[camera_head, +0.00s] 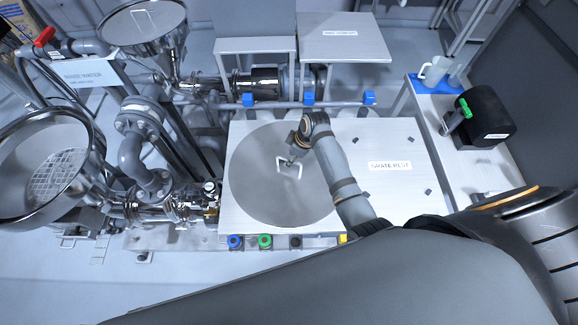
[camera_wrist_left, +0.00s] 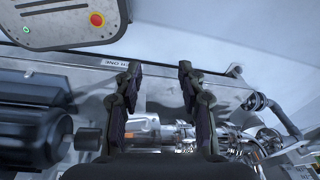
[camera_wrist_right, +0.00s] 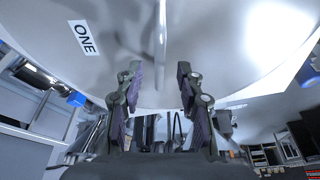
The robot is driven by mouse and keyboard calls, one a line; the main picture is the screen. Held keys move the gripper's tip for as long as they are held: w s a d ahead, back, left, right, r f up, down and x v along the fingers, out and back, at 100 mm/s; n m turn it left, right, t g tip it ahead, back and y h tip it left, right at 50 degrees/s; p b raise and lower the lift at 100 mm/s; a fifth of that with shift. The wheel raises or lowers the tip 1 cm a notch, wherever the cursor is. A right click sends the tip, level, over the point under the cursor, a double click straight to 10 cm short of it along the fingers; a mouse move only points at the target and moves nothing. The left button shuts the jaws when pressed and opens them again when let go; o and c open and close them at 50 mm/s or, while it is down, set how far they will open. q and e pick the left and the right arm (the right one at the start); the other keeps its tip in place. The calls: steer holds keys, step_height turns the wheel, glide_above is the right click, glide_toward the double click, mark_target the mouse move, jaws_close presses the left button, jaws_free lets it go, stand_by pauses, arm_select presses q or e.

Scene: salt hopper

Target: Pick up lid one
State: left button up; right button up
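Lid one (camera_head: 255,190) is a large round grey disc with an upright loop handle (camera_head: 290,166), lying on the pale deck in the head view. Its "ONE" label (camera_wrist_right: 84,38) shows in the right wrist view. My right gripper (camera_head: 292,153) is at the handle. In the right wrist view the handle bar (camera_wrist_right: 160,40) stands in the gap between the right fingertips (camera_wrist_right: 159,80), which are spread apart; I see no contact with it. My left gripper (camera_wrist_left: 158,75) is open and empty in its wrist view, away from the lid; the head view does not show it.
A "GRATE REST" plate (camera_head: 390,190) lies right of the lid. Steel hoppers (camera_head: 45,165) and pipes stand at the left. A raised shelf (camera_head: 345,40) is behind. A side bench (camera_head: 465,150) holds a jug (camera_head: 434,70) and a black drum (camera_head: 488,115).

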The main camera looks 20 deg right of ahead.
steer(key=shift+w+a+f, duration=0.1)
steer(key=shift+a+f, duration=0.05)
steer(key=shift+f, duration=0.45)
steer(key=shift+w+f, duration=0.1)
steer(key=shift+f, duration=0.2)
steer(key=c, duration=0.7)
arm_select(q)
steer(key=shift+s, duration=0.75)
arm_select(e)
jaws_close()
steer(key=shift+r, duration=0.15)
